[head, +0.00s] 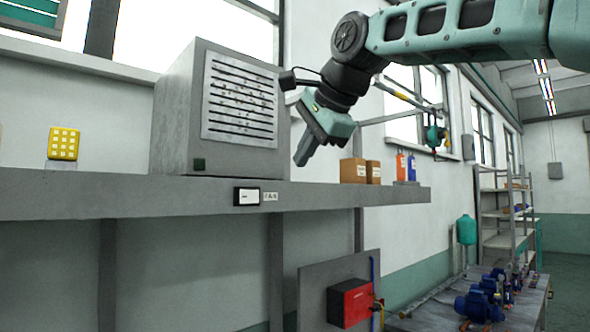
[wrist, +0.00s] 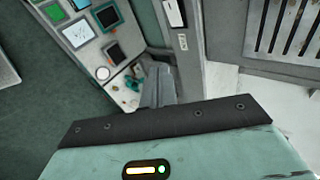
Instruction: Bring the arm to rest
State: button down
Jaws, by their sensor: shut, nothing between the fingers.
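My gripper (head: 302,160) hangs from my raised arm in the head view, in front of the right side of a grey louvred cabinet. Its grey fingers are together, point down and to the left, and hold nothing. In the wrist view the shut fingers (wrist: 158,75) show beyond the dark edge of my gripper's body, with no object between them. The fingertips appear apart from the cabinet and a little above the shelf's level in the head view; the exact gap cannot be told.
The grey cabinet (head: 180,120) stands on a long grey shelf (head: 130,190). A yellow keypad-like block (head: 63,144), cardboard boxes (head: 353,170) and small bottles (head: 411,166) are also along it. A red box (head: 350,303) and blue pumps (head: 478,305) are lower right. A panel with coloured squares (wrist: 75,33) shows in the wrist view.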

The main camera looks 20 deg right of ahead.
jog(key=shift+s+r, duration=0.1)
dwell(0.5)
jog(key=s+a+f+n+g+b, duration=0.1)
jog(key=s+a+f+n+g, duration=0.2)
jog(key=f, duration=0.7)
jog(key=s+a+f+n+g+b, duration=0.1)
jog(key=s+a+f+n, duration=0.2)
jog(key=a+f+n, duration=0.5)
jog(key=s+a+f+n+g+b, duration=0.15)
jog(key=s+f, duration=0.25)
jog(key=f, duration=0.7)
jog(key=s+d+f+n+g, duration=0.1)
jog(key=s+f+n+g, duration=0.1)
jog(key=s+f+n, duration=0.3)
jog(key=s+d+f+n+g+h, duration=0.1)
jog(key=s+f+n, duration=0.5)
jog(key=s+f, duration=0.6)
notch_tip(320, 180, down, 3)
jog(key=shift+s+d+r+g+b, duration=0.15)
jog(key=shift+d+r+g+b, duration=0.1)
jog(key=shift+g+b, duration=0.1)
